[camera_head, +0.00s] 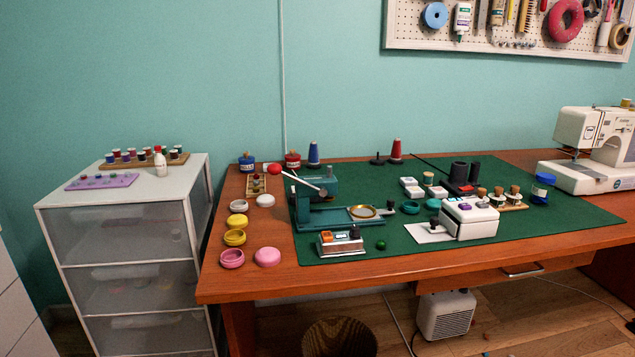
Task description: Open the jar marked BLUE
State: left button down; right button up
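A small jar with a blue body and lid (247,163) stands at the back left of the wooden desk. Its label is too small to read. A similar red jar (293,161) stands just to its right. Both look closed. Another blue and white container (541,188) is at the right of the green mat; its marking cannot be read. Neither of my grippers shows in the head view.
The green mat (400,243) holds a teal lever press (318,205), a white box (468,217) and other small items. Open round tins and lids line the desk's left side. A sewing machine (590,150) stands right. A drawer cabinet (130,225) is left.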

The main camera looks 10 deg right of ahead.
aim_at(541, 194)
jog(key=z, duration=1.6)
jog(key=i+l+u, duration=0.35)
jog(key=i+l, duration=0.4)
jog(key=i, duration=0.05)
